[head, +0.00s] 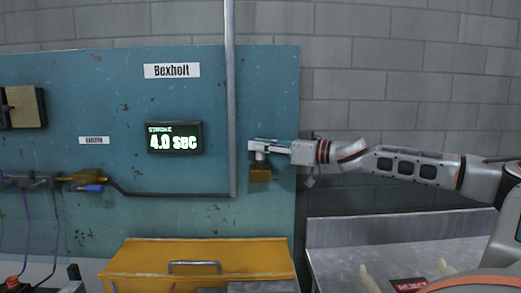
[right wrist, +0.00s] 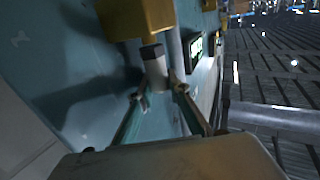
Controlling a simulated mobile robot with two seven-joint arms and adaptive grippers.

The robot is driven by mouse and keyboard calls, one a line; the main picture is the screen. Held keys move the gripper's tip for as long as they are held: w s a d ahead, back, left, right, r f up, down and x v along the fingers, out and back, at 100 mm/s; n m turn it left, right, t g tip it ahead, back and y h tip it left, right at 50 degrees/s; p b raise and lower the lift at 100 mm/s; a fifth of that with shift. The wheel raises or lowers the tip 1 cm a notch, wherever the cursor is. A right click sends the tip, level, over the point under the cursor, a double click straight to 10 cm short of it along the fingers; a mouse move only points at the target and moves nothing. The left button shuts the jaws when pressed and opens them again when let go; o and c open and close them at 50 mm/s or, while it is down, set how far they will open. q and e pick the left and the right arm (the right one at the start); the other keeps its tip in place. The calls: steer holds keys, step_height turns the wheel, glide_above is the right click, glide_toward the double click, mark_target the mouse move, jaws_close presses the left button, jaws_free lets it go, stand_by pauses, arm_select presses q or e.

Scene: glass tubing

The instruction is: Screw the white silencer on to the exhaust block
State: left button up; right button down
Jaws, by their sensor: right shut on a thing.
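The brass-coloured exhaust block (head: 260,175) is mounted near the right edge of the teal panel, and it fills the top of the right wrist view (right wrist: 137,17). My right gripper (head: 264,146) reaches in from the right just above the block. It is shut on the white silencer (right wrist: 156,70), whose pale body shows between the two fingers in the right wrist view. The silencer's dark end (right wrist: 151,51) points at the block. I cannot tell whether it touches the block or has entered it. My left gripper is not in view.
A grey vertical pipe (head: 231,120) runs left of the block, with a lit display (head: 174,138) beyond it. A yellow box with a handle (head: 140,258) stands below. A grey metal bench (head: 335,234) is at the lower right.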

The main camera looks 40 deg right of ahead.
steer(key=shift+r+m+t+h, duration=0.1)
steer(key=shift+m+t+h, duration=0.25)
steer(key=shift+h, duration=0.45)
steer(key=shift+m+t+h, duration=0.25)
steer(key=shift+m+h, duration=0.6)
steer(key=shift+h, duration=0.35)
steer(key=shift+r+m+h, duration=0.15)
steer(key=shift+m+h, duration=0.45)
steer(key=shift+h, duration=0.3)
steer(key=c, duration=2.1)
jaws_free()
steer(key=shift+o, duration=1)
steer(key=shift+f, duration=0.25)
